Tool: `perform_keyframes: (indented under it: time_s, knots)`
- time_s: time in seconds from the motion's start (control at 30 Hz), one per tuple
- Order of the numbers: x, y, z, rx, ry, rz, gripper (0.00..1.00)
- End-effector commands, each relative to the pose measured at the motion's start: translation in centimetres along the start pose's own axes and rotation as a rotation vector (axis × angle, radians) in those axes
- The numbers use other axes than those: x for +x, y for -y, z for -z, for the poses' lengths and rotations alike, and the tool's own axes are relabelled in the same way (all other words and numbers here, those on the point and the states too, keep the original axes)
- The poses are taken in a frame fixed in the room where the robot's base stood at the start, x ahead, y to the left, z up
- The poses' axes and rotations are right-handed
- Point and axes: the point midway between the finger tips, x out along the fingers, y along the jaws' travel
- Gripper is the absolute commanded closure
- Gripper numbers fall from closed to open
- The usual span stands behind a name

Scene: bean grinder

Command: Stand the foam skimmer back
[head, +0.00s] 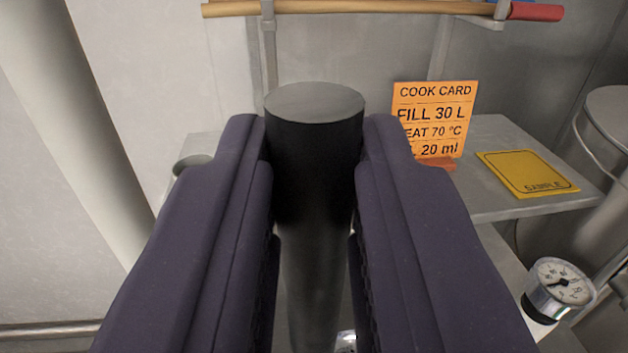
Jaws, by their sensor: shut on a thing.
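My gripper (315,190) fills the middle of the head view, its two dark purple fingers shut on an upright handle (314,105). The handle is round, black at the top with a flat grey end, and grey lower down. It appears to be the foam skimmer's handle; the skimmer's lower end is hidden below the fingers. A round holder or cup rim (192,163) shows just left of the left finger, at the edge of the grey shelf.
An orange cook card (436,115) stands on the grey shelf (500,140) behind the right finger. A yellow sample pad (528,172) lies to its right. A pressure gauge (559,284) is at lower right.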

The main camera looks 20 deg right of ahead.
Motion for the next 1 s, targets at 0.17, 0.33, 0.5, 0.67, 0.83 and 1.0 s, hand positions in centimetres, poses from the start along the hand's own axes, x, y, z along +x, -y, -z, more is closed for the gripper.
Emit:
perform_keyframes:
  time_s: [0.17,0.33,0.5,0.67,0.83,1.0]
  knots:
    - [0.0,0.0,-2.4,0.000,-0.002,0.000,1.00]
    - [0.0,0.0,-4.2,0.000,-0.002,0.000,1.00]
    - [0.0,0.0,-5.9,0.000,-0.002,0.000,1.00]
    - [0.0,0.0,-6.8,0.000,-0.002,0.000,1.00]
    - [0.0,0.0,-6.8,0.000,-0.002,0.000,1.00]
    - [0.0,0.0,-6.8,0.000,-0.002,0.000,0.76]
